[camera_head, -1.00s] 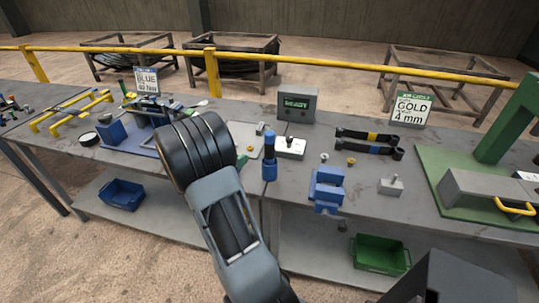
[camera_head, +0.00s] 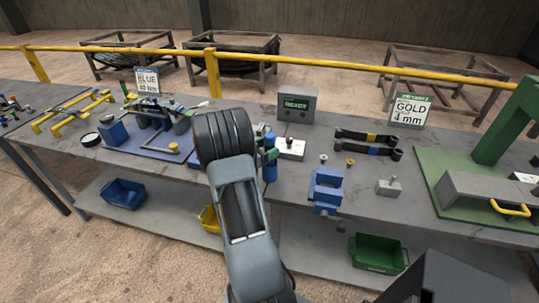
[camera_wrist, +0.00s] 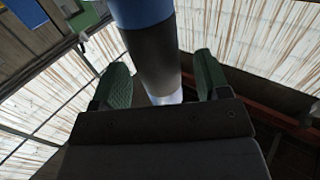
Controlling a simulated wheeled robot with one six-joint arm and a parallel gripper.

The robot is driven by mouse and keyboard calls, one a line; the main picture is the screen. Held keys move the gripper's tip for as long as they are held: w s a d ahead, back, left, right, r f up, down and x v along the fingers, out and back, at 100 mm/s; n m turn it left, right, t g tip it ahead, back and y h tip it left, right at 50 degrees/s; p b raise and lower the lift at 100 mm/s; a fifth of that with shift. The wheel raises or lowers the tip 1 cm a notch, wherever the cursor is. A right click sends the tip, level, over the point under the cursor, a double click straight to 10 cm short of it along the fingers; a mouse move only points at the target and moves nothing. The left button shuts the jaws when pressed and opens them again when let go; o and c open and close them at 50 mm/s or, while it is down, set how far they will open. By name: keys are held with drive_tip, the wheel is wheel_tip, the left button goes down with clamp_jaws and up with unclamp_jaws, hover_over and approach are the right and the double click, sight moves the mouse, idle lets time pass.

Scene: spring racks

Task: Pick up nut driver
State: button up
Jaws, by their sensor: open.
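The nut driver (camera_head: 270,171) stands upright near the front edge of the bench in the head view, blue with a dark upper part, partly hidden by my arm. In the wrist view a blue and dark cylinder (camera_wrist: 154,58), which looks like the same tool, appears between the green pads of my gripper (camera_wrist: 163,80). The pads are apart, with a gap on each side of the cylinder. The gripper is open. One green finger shows beside the driver in the head view; the rest is hidden behind my wrist.
A white box (camera_head: 290,148) stands just right of the driver, with a grey READY display (camera_head: 298,106) behind. A blue fixture board (camera_head: 140,148) is on the left.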

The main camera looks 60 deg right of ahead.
drive_tip(key=shift+x, duration=1.55)
drive_tip(key=shift+c, duration=0.4)
drive_tip(key=c, duration=1.1)
